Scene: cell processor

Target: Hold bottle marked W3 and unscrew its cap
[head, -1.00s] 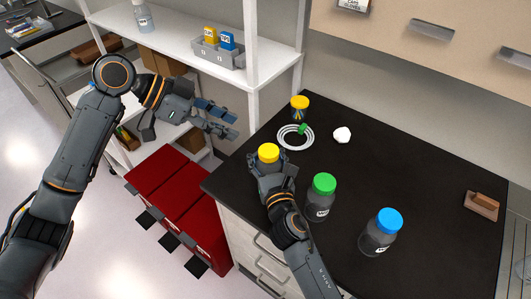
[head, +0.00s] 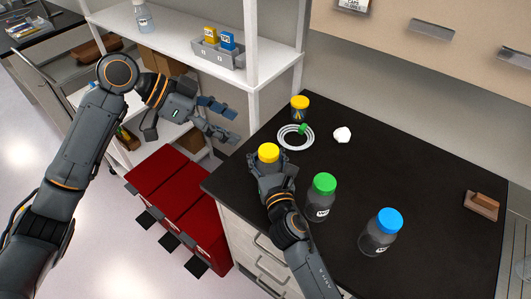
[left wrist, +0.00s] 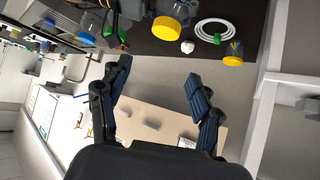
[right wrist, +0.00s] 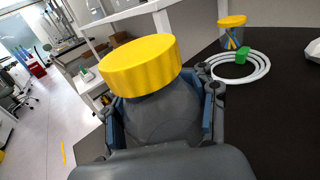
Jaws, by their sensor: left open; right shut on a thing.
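My right gripper (head: 267,165) is shut on a yellow-capped bottle (right wrist: 165,112) at the left edge of the black counter. Its yellow cap (head: 268,152) is on the bottle and shows above the fingers, also in the left wrist view (left wrist: 170,28). The mark on this bottle is hidden. My left gripper (head: 222,120) is open and empty, up and left of the bottle, in the air beside the shelf. In the left wrist view its fingers (left wrist: 157,85) are spread wide apart.
A green-capped bottle (head: 321,199) and a blue-capped bottle (head: 379,236) stand right of my right arm. Behind are a yellow-lidded jar (head: 299,109), a white coiled ring (head: 283,143) with a green piece, and a white lump (head: 342,134). A white shelf (head: 185,50) stands behind left.

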